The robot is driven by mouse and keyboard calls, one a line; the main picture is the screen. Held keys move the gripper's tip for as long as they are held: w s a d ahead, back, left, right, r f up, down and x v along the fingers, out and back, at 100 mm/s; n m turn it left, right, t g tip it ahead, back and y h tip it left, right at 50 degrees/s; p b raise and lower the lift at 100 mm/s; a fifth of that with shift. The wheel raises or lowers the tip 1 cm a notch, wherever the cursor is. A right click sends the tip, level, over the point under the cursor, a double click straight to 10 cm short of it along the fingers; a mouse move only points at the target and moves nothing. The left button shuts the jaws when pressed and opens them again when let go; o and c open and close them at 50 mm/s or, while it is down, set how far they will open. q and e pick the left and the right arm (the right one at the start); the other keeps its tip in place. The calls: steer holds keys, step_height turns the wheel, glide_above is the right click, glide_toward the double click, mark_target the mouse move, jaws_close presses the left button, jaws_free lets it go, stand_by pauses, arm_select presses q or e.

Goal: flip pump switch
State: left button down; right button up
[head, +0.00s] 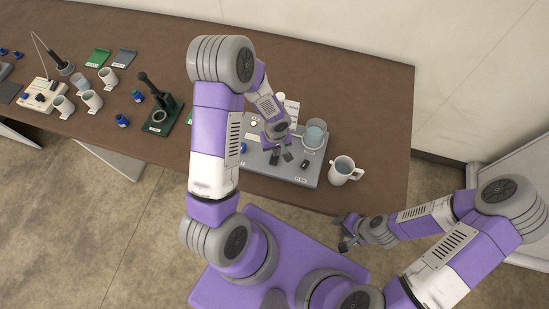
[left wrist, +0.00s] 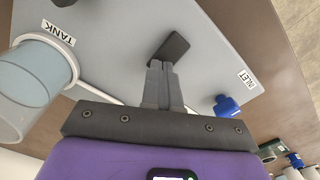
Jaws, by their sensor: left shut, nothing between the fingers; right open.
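A grey panel (head: 262,167) lies on the brown table, with a clear tank (head: 315,133) at its right and a blue fitting (head: 243,147) at its left. My left gripper (head: 277,157) is low over the panel's middle, shut and empty. In the left wrist view its closed fingertips (left wrist: 160,68) are at the near end of a black switch-like paddle (left wrist: 172,47), which stands tilted; I cannot tell whether they touch. A second black knob (head: 305,163) sits near the panel's front right. No pump label is readable. My right gripper (head: 348,232) is open and empty, off the table's front edge.
A white mug (head: 344,171) stands right of the panel. A dark green stand (head: 162,112), several mugs and a cream box (head: 41,96) are further left. "TANK" and "INLET" labels show in the left wrist view. Bare table lies at the far right.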

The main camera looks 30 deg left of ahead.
arm_select(q)
steer(key=shift+f+b, duration=0.4)
steer(key=shift+r, duration=0.1)
steer(key=shift+r+p, duration=2.25)
steer(key=shift+r, duration=1.25)
